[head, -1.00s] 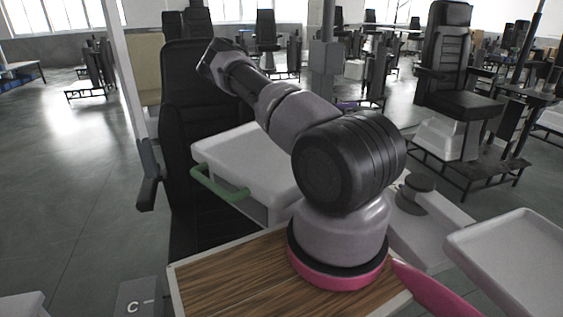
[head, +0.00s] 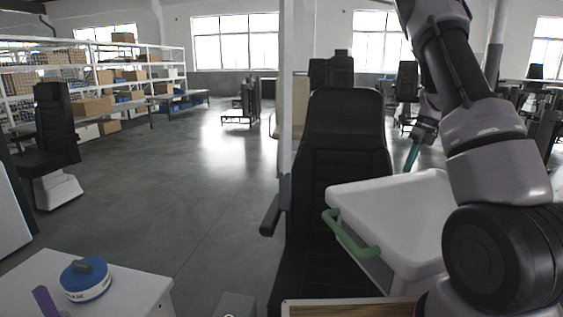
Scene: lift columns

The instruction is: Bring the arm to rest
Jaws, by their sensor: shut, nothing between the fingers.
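My arm (head: 495,150) rises on the right side of the head view, and its upper part runs out past the top edge. My gripper (head: 411,160) shows small, partly behind the arm, with teal fingers pointing down and slightly left. The fingers look closed together, with nothing seen between them. It hangs in front of the background, over the far side of the white cart top, apart from it as far as I can tell.
A white cart (head: 390,205) with a green handle (head: 350,235) stands beside my arm. A black seat (head: 340,150) is behind it. At lower left, a white table (head: 130,290) holds a blue-and-white round object (head: 86,282) and a purple item (head: 45,302). Open floor lies between.

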